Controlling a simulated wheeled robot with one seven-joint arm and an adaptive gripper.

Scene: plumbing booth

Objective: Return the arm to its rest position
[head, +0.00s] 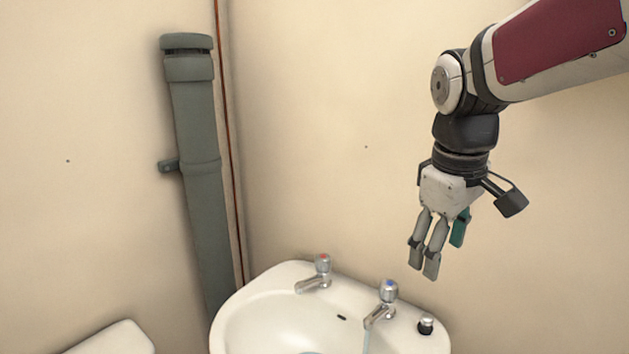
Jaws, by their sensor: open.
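My arm reaches in from the upper right in the head view, bent at the wrist with the hand hanging down. My gripper (427,262) is open and points down, above and to the right of the blue-marked tap and apart from it. Its grey fingers show no object between them. A teal piece shows at the right side of the hand; I cannot tell whether it is part of the gripper.
Below is a white washbasin (262,305) with a red-marked tap (319,272), a blue-marked tap (384,300) and a small black-topped fitting (426,326). A pale bluish streak hangs under the blue-marked tap. A grey pipe (195,140) stands left. A white edge (115,340) shows lower left.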

